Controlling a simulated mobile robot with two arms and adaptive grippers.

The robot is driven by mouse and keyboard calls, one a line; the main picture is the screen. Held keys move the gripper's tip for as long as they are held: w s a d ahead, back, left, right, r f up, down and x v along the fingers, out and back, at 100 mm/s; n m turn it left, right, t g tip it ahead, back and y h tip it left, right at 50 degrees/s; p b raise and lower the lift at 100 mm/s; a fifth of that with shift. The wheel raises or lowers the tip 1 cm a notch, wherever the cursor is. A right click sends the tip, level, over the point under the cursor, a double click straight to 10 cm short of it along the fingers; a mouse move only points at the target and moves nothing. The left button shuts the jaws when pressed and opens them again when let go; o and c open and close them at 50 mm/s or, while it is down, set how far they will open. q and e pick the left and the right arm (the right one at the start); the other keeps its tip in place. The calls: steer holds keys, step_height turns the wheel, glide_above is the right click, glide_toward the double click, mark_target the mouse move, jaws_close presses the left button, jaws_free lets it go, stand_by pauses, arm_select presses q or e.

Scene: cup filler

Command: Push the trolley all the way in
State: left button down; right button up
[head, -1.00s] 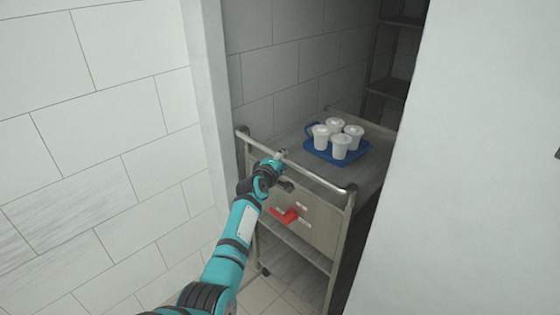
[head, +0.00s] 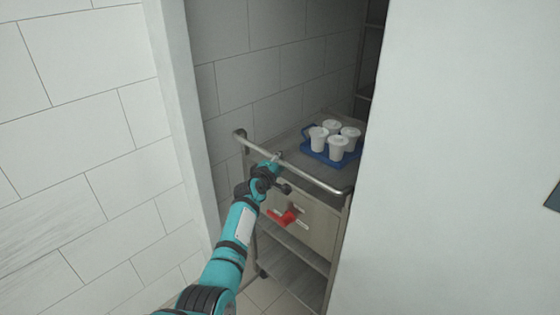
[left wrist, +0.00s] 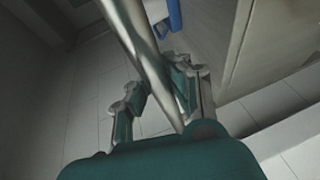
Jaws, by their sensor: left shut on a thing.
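The metal trolley (head: 308,226) stands inside a narrow recess, its push handle (head: 318,180) facing me. My left gripper (head: 276,160) is shut on the handle bar, left of its middle. In the left wrist view the bar (left wrist: 135,40) runs down between the fingers (left wrist: 160,95). On the trolley top sits a blue tray (head: 318,156) with several white lidded cups (head: 338,147). A red handle (head: 282,217) shows on the trolley's front panel. The trolley's right side is partly hidden by the wall edge. My right gripper is not in view.
A white tiled wall (head: 80,150) ends in a pale post (head: 180,110) on the left. A plain white wall (head: 460,160) bounds the opening on the right, close to the trolley. Dark shelving (head: 372,45) shows at the back of the recess.

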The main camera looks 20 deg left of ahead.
arm_select(q)
steer(key=shift+r, duration=0.3)
steer(key=c, duration=1.5)
jaws_free()
steer(key=shift+w, duration=0.1)
steer(key=o, duration=0.3)
steer(key=shift+f, duration=0.15)
steer(key=shift+o, duration=0.2)
steer(key=s+r, duration=0.2)
steer(key=s, duration=1)
